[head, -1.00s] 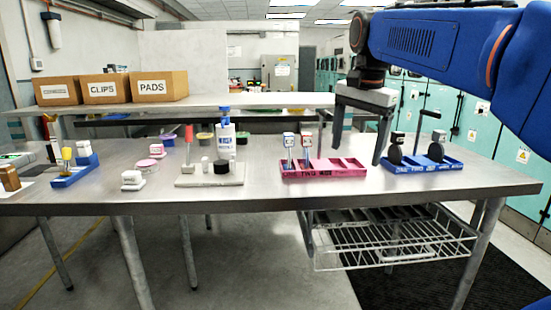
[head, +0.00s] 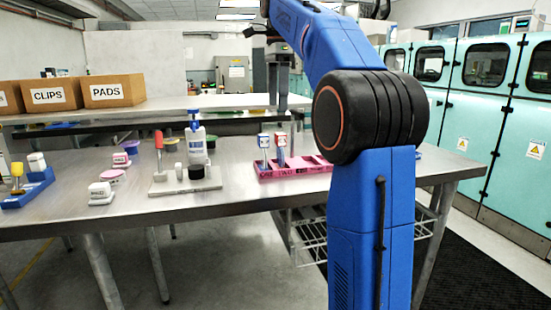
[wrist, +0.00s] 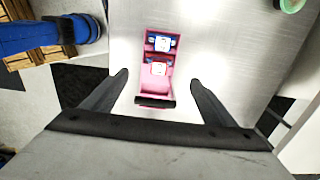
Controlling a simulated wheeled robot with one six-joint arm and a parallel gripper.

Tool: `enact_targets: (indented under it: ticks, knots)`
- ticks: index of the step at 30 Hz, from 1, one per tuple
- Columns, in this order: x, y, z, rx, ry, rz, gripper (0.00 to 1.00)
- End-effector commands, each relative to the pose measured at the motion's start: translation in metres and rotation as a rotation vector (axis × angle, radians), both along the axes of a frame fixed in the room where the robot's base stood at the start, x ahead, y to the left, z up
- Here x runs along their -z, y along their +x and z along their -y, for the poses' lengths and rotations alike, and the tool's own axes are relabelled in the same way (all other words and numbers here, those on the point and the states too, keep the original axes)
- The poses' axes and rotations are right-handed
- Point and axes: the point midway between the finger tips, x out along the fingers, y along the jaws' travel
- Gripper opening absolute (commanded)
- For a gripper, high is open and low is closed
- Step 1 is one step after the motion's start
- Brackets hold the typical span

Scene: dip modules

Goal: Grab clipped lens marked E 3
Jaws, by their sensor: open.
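The pink tray (head: 305,167) stands on the steel table, its right end hidden behind my arm in the head view. The marks on the tags are too small to read. My gripper (wrist: 160,82) is open and empty above the tray, its fingers spread to either side of the tray's near end.
A grey board (head: 190,186) with a white bottle (head: 197,146) and a black round piece (head: 196,172) lies left of the pink tray. A blue tray (head: 28,189) and a white block (head: 100,192) stand farther left. A raised shelf with boxes (head: 115,92) runs behind.

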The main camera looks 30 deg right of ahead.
Motion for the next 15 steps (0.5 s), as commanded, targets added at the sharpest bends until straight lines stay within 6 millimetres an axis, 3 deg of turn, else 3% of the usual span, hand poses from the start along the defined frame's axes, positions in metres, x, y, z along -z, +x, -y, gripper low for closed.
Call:
enact_targets:
  ticks: [15]
  knots:
    - [0.087, -0.002, -0.001, -0.003, 0.001, -0.003, 0.79]
